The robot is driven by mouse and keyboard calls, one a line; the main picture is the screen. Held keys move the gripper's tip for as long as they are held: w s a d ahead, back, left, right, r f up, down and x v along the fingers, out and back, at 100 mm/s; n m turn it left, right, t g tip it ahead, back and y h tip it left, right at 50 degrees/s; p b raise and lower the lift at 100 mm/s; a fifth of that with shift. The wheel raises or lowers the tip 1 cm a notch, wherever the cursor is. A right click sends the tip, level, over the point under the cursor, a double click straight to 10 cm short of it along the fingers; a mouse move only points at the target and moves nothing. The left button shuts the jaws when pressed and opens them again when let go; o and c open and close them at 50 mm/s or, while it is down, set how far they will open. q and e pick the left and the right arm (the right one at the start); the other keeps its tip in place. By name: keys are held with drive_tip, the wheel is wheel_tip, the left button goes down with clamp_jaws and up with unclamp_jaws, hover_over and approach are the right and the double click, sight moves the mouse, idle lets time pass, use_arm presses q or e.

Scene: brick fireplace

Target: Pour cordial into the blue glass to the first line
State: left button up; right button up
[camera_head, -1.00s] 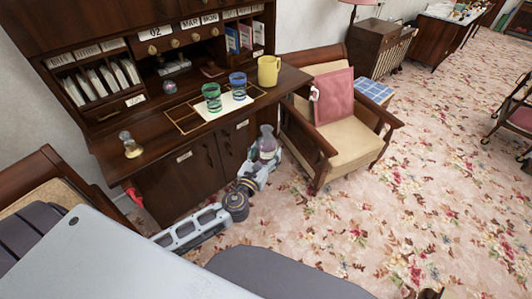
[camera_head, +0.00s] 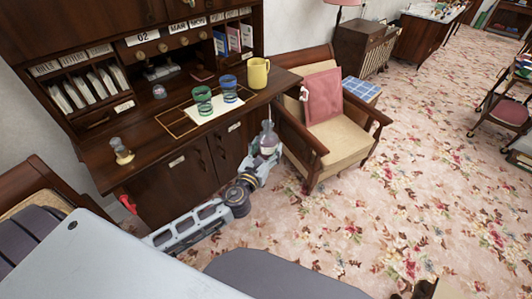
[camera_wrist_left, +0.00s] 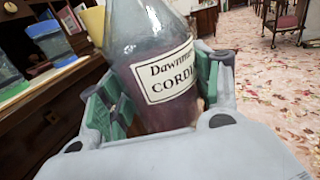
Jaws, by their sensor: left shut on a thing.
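My left gripper (camera_head: 262,158) is shut on the cordial bottle (camera_head: 269,142), in front of the desk and below its top. The bottle is clear with purplish liquid and a label reading "CORDI" in the left wrist view (camera_wrist_left: 165,70); its top is cut off there. The blue glass (camera_head: 229,88) stands on a white sheet on the desk, behind and left of the bottle. The green glass (camera_head: 203,100) stands beside it on the left. Both glasses have coloured bands. My right gripper is out of view.
The desk top (camera_head: 150,150) also bears a small glass vessel (camera_head: 122,151) at left. An armchair (camera_head: 335,140) with a pink cushion stands close right of the bottle. Patterned carpet lies open at right.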

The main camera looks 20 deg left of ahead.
use_arm(q)
drive_tip(key=shift+w+a+r+b, duration=0.7)
drive_tip(key=shift+w+r, duration=1.15)
drive_tip(key=shift+r, duration=3.1)
drive_tip(key=shift+w+a+r+b, duration=0.2)
drive_tip(key=shift+w+a+r, duration=1.25)
drive_tip(key=shift+r, duration=3.55)
drive_tip(key=shift+w+a+r+b, duration=0.5)
drive_tip(key=shift+w+r, duration=1.75)
drive_tip(key=shift+r, duration=2.7)
drive_tip(key=a+f+n+g+y, duration=0.1)
drive_tip(key=a+f+n+y, duration=0.2)
drive_tip(key=a+f, duration=0.3)
drive_tip(key=a+f+n+g+y, duration=0.1)
drive_tip(key=a+f+y, duration=0.4)
drive_tip(key=a, duration=0.5)
drive_tip(key=shift+w+f+n+y, duration=0.3)
drive_tip(key=shift+f+n+y, duration=0.15)
drive_tip(key=shift+n, duration=0.45)
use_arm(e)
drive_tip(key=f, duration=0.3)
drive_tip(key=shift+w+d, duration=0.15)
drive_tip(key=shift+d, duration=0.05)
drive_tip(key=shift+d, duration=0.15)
